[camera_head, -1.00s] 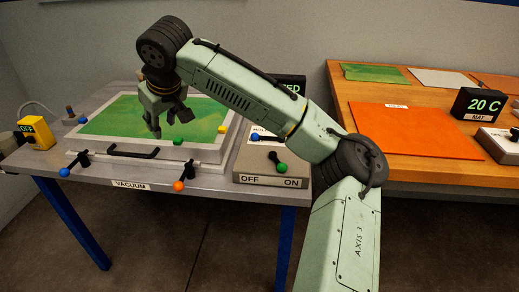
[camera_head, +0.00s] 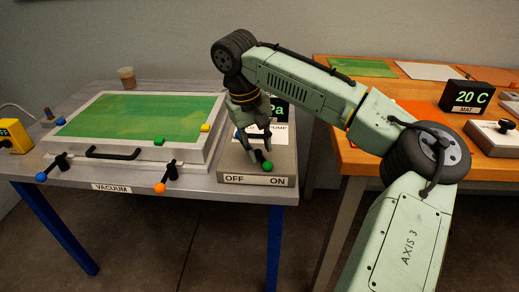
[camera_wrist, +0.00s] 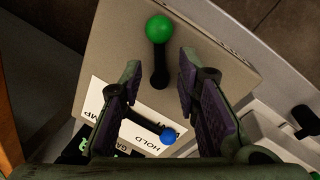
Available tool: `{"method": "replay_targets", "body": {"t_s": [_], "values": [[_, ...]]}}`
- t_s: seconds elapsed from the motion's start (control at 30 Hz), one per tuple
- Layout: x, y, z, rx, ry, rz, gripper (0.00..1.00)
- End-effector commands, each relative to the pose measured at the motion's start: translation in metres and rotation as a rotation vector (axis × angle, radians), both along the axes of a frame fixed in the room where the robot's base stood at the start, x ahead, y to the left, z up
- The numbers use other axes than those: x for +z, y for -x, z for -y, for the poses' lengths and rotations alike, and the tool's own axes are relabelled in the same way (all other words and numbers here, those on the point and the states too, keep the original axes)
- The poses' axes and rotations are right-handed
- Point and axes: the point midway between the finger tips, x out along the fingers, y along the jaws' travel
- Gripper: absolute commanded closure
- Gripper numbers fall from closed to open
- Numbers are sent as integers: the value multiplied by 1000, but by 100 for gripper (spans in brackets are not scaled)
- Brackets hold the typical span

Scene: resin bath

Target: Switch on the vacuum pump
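The pump box (camera_head: 230,164) is a grey box with OFF and ON on its front edge; it also shows in the wrist view (camera_wrist: 215,75). A lever with a green knob (camera_head: 267,166) stands on it, at the top in the wrist view (camera_wrist: 158,29). A second lever has a blue knob (camera_wrist: 168,137) beside a HOLD label. My gripper (camera_head: 253,150) hangs over the box, pointing down. In the wrist view its fingers (camera_wrist: 160,65) are open, with the green lever's black stem between them in the picture. I cannot tell whether they touch it.
The vacuum table (camera_head: 205,145) with a green sheet stands left of the box, with orange- and blue-knobbed levers at its front. A display reading Pa (camera_head: 279,110) stands behind the box. The wooden table (camera_head: 375,165) is to the right, with a 20 C display (camera_head: 468,97).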

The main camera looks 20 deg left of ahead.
Motion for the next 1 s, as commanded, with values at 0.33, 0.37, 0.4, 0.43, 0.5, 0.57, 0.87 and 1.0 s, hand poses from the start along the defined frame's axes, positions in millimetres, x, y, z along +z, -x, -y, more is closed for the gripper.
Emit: {"method": "replay_targets", "body": {"t_s": [0.33,0.37,0.4,0.43,0.5,0.57,0.87,1.0], "values": [[-17,-2,2,0,-1,1,70],[-17,-2,2,0,-1,1,70],[-17,-2,2,0,-1,1,70],[-17,-2,2,0,-1,1,70],[-17,-2,2,0,-1,1,72],[-17,-2,2,0,-1,0,76],[-17,-2,2,0,-1,0,96],[-17,-2,2,1,-1,0,100]]}}
